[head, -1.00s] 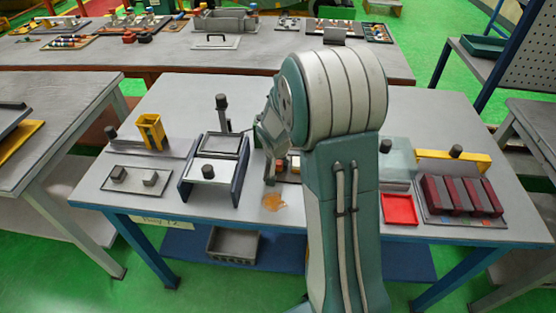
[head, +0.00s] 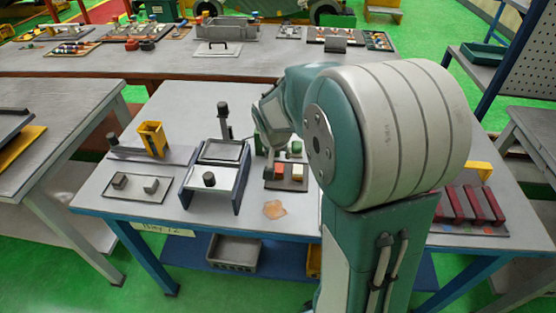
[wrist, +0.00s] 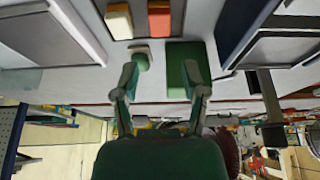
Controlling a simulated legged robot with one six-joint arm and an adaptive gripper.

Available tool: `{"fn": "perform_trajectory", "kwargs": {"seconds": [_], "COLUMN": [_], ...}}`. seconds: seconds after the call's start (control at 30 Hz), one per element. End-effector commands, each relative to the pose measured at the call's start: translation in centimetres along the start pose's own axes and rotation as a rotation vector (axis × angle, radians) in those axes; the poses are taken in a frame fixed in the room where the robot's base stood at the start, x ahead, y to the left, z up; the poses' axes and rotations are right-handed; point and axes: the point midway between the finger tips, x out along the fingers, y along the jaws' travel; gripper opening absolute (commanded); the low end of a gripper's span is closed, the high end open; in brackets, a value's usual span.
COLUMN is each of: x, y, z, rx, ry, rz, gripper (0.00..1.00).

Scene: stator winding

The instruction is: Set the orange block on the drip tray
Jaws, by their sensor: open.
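The orange block (head: 280,173) sits beside a cream block (head: 297,173) on a small grey base on the table. In the wrist view the orange block (wrist: 159,18) is at the top edge, right of the cream block (wrist: 118,20). My gripper (wrist: 160,78) is open and empty, its fingertips apart from the orange block. One finger overlaps a green block (wrist: 178,62) in the picture; I cannot tell if they touch. In the head view my gripper (head: 270,154) is just behind the orange block. A shallow dark-rimmed tray (head: 240,161) stands left of it; I cannot tell if this is the drip tray.
A grey stand (head: 215,183) with dark side walls and a post (head: 224,122) rise close left of my gripper. A yellow holder (head: 152,139) stands farther left. An orange patch (head: 275,209) lies on the table's bare front. Dark red blocks (head: 470,205) lie at the right.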

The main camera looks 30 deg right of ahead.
Motion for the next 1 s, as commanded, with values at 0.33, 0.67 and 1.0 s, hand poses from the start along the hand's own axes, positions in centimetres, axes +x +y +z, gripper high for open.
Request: {"fn": "perform_trajectory", "kwargs": {"seconds": [0.33,0.67,1.0], "x": [-5.0,-14.6,-19.7], "y": [-0.2,0.4,2.0], "z": [1.5,9.2,17.5], "rx": [-0.055,-0.274,-0.498], "ry": [0.016,0.054,0.095], "rz": [-0.026,-0.127,-0.239], "gripper": [0.56,0.56,0.56]}}
